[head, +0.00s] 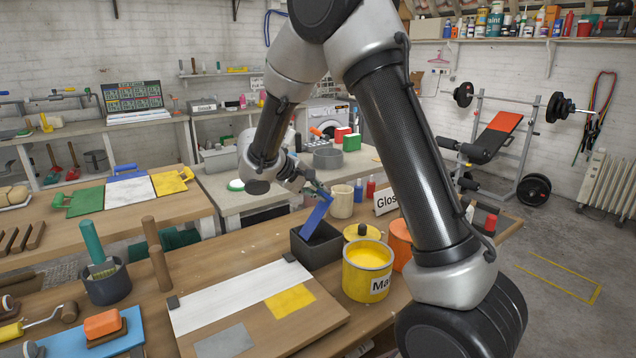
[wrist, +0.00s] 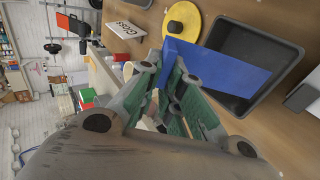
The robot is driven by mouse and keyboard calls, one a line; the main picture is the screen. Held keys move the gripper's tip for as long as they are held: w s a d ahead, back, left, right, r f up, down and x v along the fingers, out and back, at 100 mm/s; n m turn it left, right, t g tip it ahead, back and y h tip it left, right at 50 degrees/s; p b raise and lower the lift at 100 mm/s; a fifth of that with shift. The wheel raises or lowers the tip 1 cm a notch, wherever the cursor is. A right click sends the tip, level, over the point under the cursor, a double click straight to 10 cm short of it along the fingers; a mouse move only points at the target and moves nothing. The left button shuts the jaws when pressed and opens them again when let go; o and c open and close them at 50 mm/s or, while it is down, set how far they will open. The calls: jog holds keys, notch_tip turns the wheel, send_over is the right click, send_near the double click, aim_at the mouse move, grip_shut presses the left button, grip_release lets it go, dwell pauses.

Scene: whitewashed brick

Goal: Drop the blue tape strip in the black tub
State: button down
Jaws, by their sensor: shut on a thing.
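The blue tape strip (head: 317,214) is a flat blue piece held tilted, its lower end over the black tub (head: 302,249). My gripper (head: 311,188) is shut on its upper end. In the wrist view the blue strip (wrist: 220,68) sticks out from between the fingers of my gripper (wrist: 172,75) and crosses in front of the tub (wrist: 262,42). The tub is open-topped and dark, standing on the wooden bench. The strip's lower end overlaps the tub's opening in the head view; I cannot tell whether it touches the tub.
A yellow pot (head: 366,272) stands right of the tub, with a round yellow lid (head: 362,232) behind it. An orange pot (head: 401,243) and a beige cup (head: 342,202) are close by. A board with a white strip (head: 240,297) lies in front. A "Gloss" sign (head: 387,201) stands behind.

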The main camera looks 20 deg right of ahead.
aim_at(318, 204)
jog(key=shift+f, duration=2.1)
jog(key=c, duration=1.5)
grip_release()
